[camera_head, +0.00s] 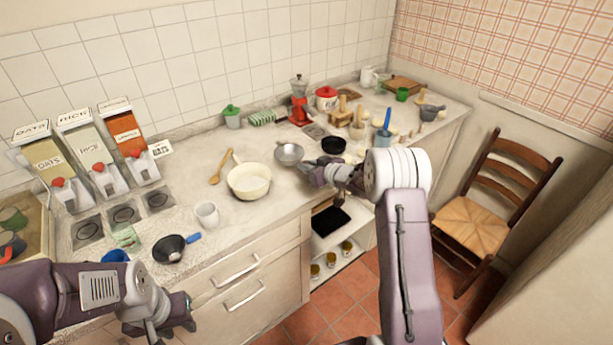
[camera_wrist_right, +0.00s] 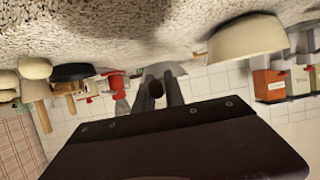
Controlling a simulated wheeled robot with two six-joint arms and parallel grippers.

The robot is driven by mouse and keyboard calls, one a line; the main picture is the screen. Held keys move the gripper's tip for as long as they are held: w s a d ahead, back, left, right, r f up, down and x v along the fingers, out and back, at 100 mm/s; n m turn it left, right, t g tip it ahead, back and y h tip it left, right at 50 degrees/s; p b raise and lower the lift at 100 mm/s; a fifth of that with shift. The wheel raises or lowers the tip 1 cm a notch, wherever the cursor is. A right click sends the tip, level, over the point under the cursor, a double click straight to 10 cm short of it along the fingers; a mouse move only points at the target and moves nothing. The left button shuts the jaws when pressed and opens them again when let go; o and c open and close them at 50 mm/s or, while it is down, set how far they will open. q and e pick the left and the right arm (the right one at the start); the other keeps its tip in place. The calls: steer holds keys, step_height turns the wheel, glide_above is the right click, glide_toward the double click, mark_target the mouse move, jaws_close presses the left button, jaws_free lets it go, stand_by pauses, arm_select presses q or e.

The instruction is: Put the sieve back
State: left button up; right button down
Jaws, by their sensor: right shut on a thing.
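The sieve (camera_head: 289,153) is a grey round metal bowl over the counter, behind and right of the cream pan. My right gripper (camera_head: 312,171) is just right of it, shut on its handle. In the right wrist view, which is upside down, the fingers (camera_wrist_right: 162,92) close around a dark handle end, with the sieve's pale metal edge (camera_wrist_right: 166,69) beyond. Whether the bowl touches the counter is unclear. My left gripper (camera_head: 170,332) is low at the left, in front of the counter, with its fingers apart and empty.
The cream pan (camera_head: 249,182) and a wooden spoon (camera_head: 221,167) lie left of the sieve. An open shelf (camera_head: 338,262) is below.

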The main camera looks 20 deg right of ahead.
steer(key=shift+f, duration=2)
steer(key=shift+b, duration=0.3)
steer(key=c, duration=1.4)
jaws_free()
steer(key=shift+f, duration=0.15)
steer(key=shift+r, duration=0.25)
steer(key=v, duration=1.2)
steer(key=shift+f, duration=0.15)
